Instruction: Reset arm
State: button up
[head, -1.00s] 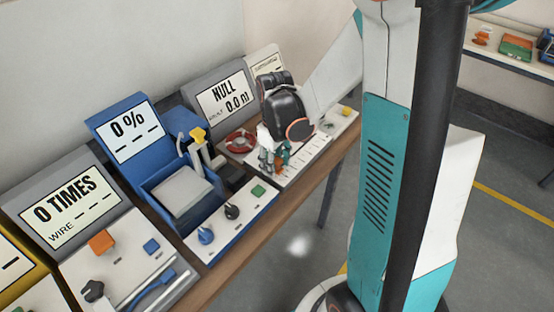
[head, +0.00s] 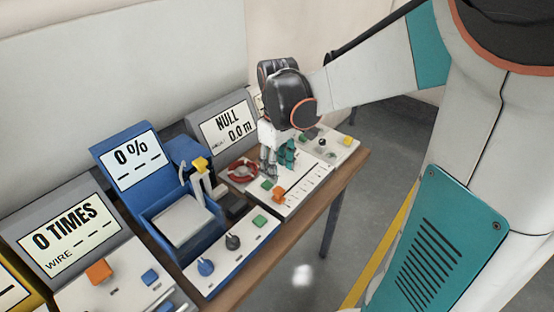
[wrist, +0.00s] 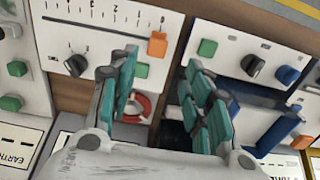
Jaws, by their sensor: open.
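My gripper (head: 279,158) hangs over the left end of the white panel with a scale in the head view. Its teal-padded fingers (wrist: 165,95) are spread apart and empty in the wrist view. The white panel (wrist: 85,45) carries an orange slider block (wrist: 157,45) at one end of its scale. The orange block also shows in the head view (head: 279,195), just below the fingers. A red ring (wrist: 132,107) lies beyond the fingers, partly hidden by them. I cannot tell whether the fingers touch anything.
A blue machine (head: 140,200) with a "0 %" screen stands left of the gripper. A grey station (head: 60,235) reading "0 TIMES" is farther left, with an orange block (head: 99,271). A screen (head: 228,127) reads "NULL 0.0". Open floor lies right of the table.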

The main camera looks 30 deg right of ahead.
jog(key=shift+r, duration=0.85)
